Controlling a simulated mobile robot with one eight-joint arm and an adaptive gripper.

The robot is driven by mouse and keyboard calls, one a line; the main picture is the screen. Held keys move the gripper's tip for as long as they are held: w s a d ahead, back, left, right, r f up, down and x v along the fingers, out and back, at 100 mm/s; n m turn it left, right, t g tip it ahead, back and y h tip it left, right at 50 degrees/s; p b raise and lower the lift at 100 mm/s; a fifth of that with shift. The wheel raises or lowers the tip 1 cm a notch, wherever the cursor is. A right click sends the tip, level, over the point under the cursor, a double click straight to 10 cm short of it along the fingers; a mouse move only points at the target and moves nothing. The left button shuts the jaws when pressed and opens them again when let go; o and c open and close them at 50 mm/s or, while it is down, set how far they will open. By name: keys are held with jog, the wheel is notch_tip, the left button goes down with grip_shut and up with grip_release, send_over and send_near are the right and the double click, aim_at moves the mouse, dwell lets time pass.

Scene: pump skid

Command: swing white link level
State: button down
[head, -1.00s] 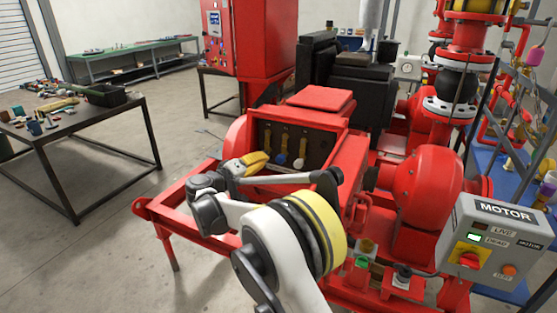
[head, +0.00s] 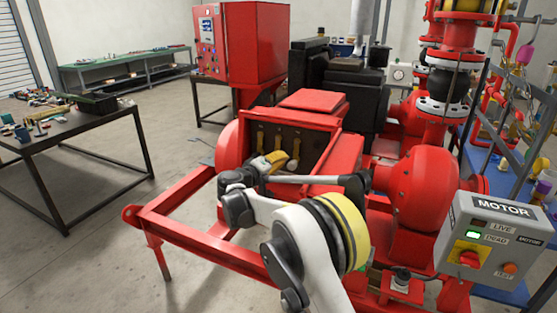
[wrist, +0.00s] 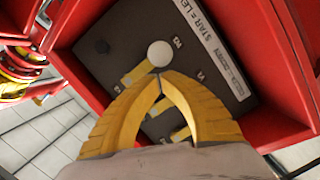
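The open red terminal box (head: 330,150) holds brass links on a dark panel. The white link (head: 296,147), with a white ball knob, hangs upright at the right of the row. In the wrist view the white knob (wrist: 159,53) ends a brass bar that runs square to the printed "STAR = LE..." label (wrist: 213,40). My gripper (wrist: 161,76) has its yellow fingertips together just below the knob in the picture. I cannot tell whether they touch it. Another brass link (wrist: 181,134) shows partly behind the fingers. My gripper (head: 277,158) covers lower parts of the other links.
The box's red walls (wrist: 281,70) stand close around my gripper. A grey MOTOR switch box (head: 490,240) is at the right, with its green DEAD lamp lit. A red cabinet (head: 240,45) stands behind. Floor is clear at the left, beside the dark table (head: 75,125).

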aim_at(293, 164)
jog(key=shift+s+d+f+n+h, duration=0.15)
jog(key=shift+d+f+n+h, duration=0.2)
jog(key=shift+n, duration=0.65)
jog(key=d+n, duration=0.1)
jog(key=n, duration=0.1)
jog(key=d+n+t+b, duration=0.1)
jog(key=n, duration=0.1)
jog(key=s+d+n, duration=0.1)
jog(key=n, duration=0.1)
jog(key=shift+s+d+f+n+t+h+b, duration=0.1)
jog(key=shift+f+n+t+h+b, duration=0.1)
jog(key=shift+n+t+h+b, duration=0.15)
jog(key=d+r+n, duration=0.1)
jog(key=n, duration=0.2)
jog(key=d+n+t, duration=0.1)
jog(key=n, duration=0.2)
jog(key=s+d+r+n+y, duration=0.1)
jog(key=n, duration=0.2)
jog(key=shift+s+d+r+t, duration=0.1)
jog(key=shift+d+r+t, duration=0.15)
jog(key=shift+r+t, duration=0.1)
jog(key=shift+d, duration=0.1)
dwell(0.5)
